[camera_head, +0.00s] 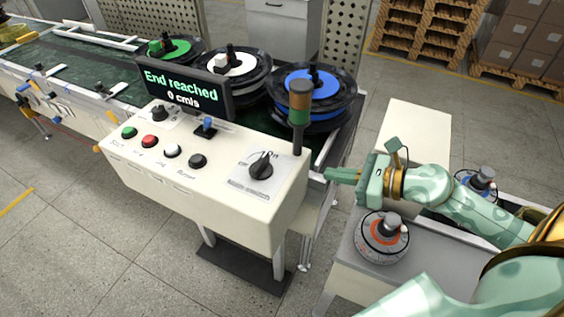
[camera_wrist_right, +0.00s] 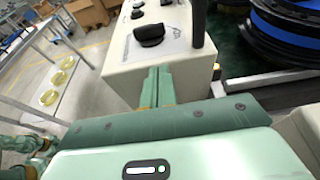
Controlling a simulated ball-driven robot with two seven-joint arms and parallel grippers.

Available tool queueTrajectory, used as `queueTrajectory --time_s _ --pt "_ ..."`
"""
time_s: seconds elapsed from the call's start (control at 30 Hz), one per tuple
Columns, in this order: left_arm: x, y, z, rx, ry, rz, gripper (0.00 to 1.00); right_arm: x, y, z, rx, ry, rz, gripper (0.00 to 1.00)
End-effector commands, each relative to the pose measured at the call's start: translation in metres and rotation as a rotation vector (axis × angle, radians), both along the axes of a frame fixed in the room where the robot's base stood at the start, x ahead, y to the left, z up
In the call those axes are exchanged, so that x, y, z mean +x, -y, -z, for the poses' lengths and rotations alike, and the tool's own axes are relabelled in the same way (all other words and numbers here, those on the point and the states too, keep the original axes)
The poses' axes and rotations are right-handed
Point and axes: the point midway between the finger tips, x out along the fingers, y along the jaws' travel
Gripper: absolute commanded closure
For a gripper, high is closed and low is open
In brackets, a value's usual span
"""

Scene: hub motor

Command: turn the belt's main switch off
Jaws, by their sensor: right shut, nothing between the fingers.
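The main switch (camera_head: 262,166) is a black rotary knob on a grey plate at the right end of the white control box (camera_head: 215,205). In the right wrist view the knob (camera_wrist_right: 149,35) shows at the top, beyond my fingers. My right gripper (camera_head: 329,174) is shut and empty, just right of the box and apart from the knob. Its fingers show shut together in the right wrist view (camera_wrist_right: 158,86). The display (camera_head: 183,88) on the box reads "End reached" and "0 cm/s". The knob's exact position mark is too small to read. My left gripper is not in view.
A signal lamp post (camera_head: 299,110) stands at the box's back right corner. Several coloured buttons line the box top. Hub motors, including a blue one (camera_head: 314,92), sit on the belt behind. A grey table (camera_head: 420,265) holds a motor (camera_head: 382,236) below my right arm.

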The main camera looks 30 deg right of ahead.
Motion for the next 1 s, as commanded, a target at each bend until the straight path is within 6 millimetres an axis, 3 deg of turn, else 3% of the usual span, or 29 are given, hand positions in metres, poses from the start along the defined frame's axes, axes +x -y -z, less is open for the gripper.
queueTrajectory --time_s 0.23,0.7,1.0 --pt "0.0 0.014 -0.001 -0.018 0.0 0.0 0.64 0.015 -0.011 0.004 0.0 0.004 -0.001 1.0" --pt "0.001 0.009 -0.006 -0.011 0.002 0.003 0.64 0.086 -0.068 0.028 0.003 0.002 -0.001 1.0" --pt "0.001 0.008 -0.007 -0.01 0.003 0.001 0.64 0.106 -0.084 0.03 0.001 -0.001 -0.001 1.0"
